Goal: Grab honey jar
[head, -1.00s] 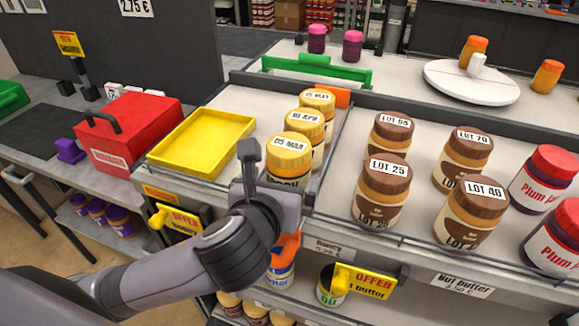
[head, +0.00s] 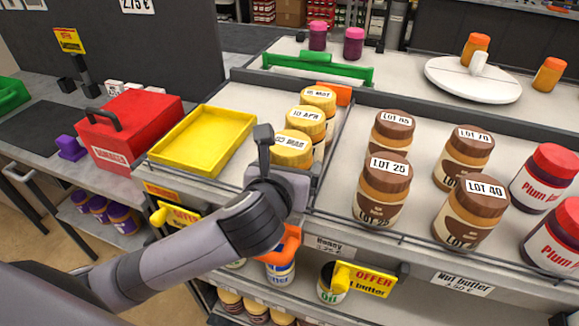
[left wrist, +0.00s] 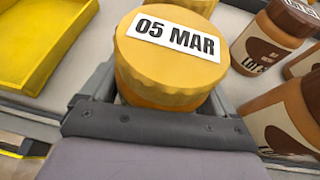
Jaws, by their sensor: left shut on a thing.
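Honey jars with yellow lids stand in a row on the shelf. The front one, labelled 05 MAR (head: 292,150), has my left gripper (head: 268,158) at it. In the left wrist view the 05 MAR jar (left wrist: 172,52) sits upright between the fingers of my left gripper (left wrist: 165,100), which is shut on it. Behind it stand the 10 APR jar (head: 307,121) and one more honey jar (head: 318,98). The lower part of the front jar is hidden by my gripper and arm. My right gripper is not in view.
A yellow tray (head: 172,168) lies left of the honey row, with a red box (head: 128,128) further left. Several brown-lidded nut butter jars (head: 384,188) stand close on the right, behind a divider. A low rail (head: 430,250) edges the shelf.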

